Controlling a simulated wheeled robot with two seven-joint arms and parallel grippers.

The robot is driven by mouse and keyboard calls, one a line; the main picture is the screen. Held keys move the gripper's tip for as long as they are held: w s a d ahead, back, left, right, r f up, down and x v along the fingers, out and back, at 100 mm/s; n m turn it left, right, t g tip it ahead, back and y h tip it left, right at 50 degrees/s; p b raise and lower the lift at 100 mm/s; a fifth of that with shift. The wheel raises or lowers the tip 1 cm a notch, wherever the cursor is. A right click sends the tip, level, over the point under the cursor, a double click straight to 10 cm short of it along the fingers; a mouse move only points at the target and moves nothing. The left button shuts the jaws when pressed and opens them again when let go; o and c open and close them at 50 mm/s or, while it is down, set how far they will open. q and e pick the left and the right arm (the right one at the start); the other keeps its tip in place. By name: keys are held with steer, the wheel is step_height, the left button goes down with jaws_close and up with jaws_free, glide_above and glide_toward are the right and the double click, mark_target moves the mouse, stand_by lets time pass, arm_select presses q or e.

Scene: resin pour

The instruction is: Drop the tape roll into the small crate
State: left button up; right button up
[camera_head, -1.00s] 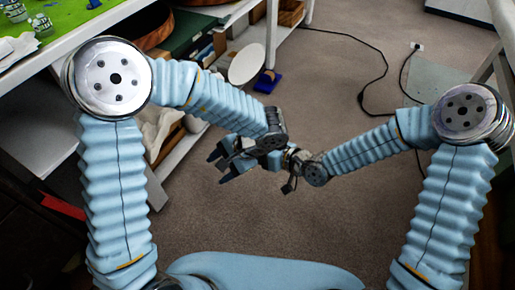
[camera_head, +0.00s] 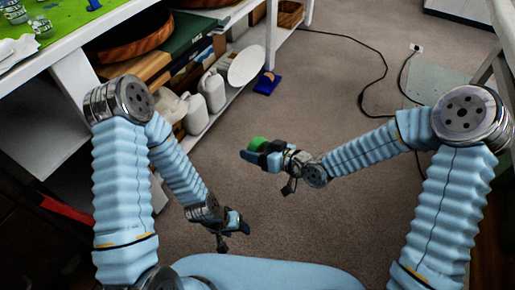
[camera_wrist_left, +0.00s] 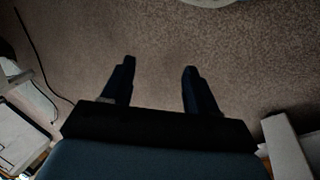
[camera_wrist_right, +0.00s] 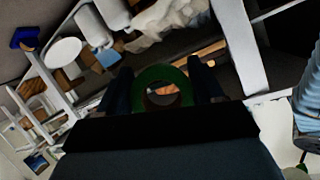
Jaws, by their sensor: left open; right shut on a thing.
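The tape roll is a green ring. In the head view the tape roll (camera_head: 257,143) shows at the tip of my right gripper (camera_head: 264,156), above the carpet. In the right wrist view the tape roll (camera_wrist_right: 163,76) sits between the two fingers of my right gripper (camera_wrist_right: 163,88), which is shut on it. My left gripper (camera_head: 238,226) is low in the head view, apart from the tape roll. In the left wrist view my left gripper (camera_wrist_left: 158,78) is open, with only carpet between its fingers. I cannot make out the small crate for certain in any view.
A white shelf unit stands at the left, with white jugs (camera_head: 212,90), a white round plate (camera_head: 248,65) and a wicker basket (camera_head: 290,13). A blue item (camera_head: 267,83) lies on the floor by it. A black cable (camera_head: 362,75) runs over the carpet. The middle floor is clear.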

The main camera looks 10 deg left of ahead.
steer(key=w+d+m+t+h, duration=0.1)
steer(key=d+m+h, duration=0.3)
steer(key=d, duration=0.4)
steer(key=w+d+f+m+t+h, duration=0.1)
steer(key=w+d+m+t+h, duration=0.1)
steer(key=d, duration=0.7)
steer(key=w+d+m+t+h, duration=0.1)
steer(key=d+m+t+h, duration=0.2)
steer(key=d, duration=0.6)
steer(key=m+h, duration=0.2)
steer(key=shift+w+f+m+t+h, duration=0.3)
steer(key=shift+w+f+m+h, duration=0.1)
steer(key=shift+f, duration=0.1)
